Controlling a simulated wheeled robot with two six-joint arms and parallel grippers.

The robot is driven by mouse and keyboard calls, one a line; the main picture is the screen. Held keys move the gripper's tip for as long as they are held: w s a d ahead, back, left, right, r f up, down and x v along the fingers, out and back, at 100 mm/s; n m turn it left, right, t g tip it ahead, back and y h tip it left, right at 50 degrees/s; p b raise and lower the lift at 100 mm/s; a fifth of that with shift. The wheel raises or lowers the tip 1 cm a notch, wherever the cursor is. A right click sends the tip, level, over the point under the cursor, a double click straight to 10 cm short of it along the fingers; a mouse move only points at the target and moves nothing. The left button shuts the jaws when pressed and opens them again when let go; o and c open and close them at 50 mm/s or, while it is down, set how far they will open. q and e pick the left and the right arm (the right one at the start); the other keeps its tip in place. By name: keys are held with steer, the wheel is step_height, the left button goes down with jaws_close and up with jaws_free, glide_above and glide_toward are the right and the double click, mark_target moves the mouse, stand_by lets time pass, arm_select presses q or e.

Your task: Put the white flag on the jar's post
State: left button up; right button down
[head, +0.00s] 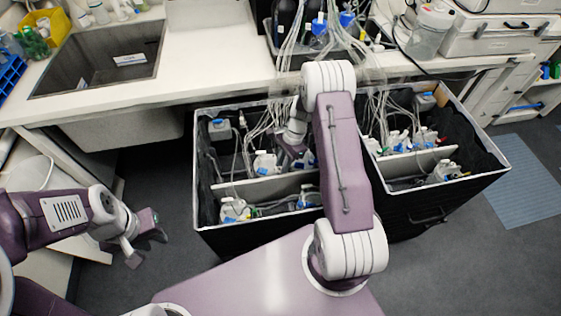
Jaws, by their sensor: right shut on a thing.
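My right arm reaches over the left black box (259,222), with my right gripper (294,158) down inside it among tubes and white-and-blue fittings. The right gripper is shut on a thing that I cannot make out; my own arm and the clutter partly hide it. I cannot pick out the white flag or the post for certain. White-and-blue capped fittings (264,164) stand in the box, next to the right gripper. My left gripper (148,246) is open and empty, above the dark floor left of the box.
A second black box (440,215) with similar fittings stands to the right, partly behind my arm. Bundles of clear tubes (283,105) hang from the white bench (205,75) into both boxes. A sink (105,58) is at the left. A clear jar (430,32) stands at the upper right.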

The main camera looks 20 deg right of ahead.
steer(key=shift+w+d+r+m+t+y+b, duration=0.1)
steer(key=shift+w+r+m+t+y+b, duration=0.4)
steer(key=shift+m, duration=0.95)
steer(key=shift+w+d+r+m+t+y+p, duration=0.15)
steer(key=shift+w+m+t, duration=0.65)
steer(key=shift+m, duration=0.7)
steer(key=shift+w+d+r+m+t+y+b, duration=0.1)
steer(key=shift+w+r+m+t+y+b, duration=0.25)
steer(key=shift+m+t, duration=0.85)
steer(key=shift+f+m+g, duration=0.1)
steer(key=shift+m+g, duration=0.15)
steer(key=shift+g, duration=0.05)
step_height(320, 180, down, 6)
steer(key=b, duration=0.5)
steer(key=shift+f+b, duration=1.05)
steer(key=shift+f, duration=0.05)
steer(key=c, duration=1.3)
jaws_free()
steer(key=shift+o, duration=0.6)
steer(key=shift+r, duration=0.15)
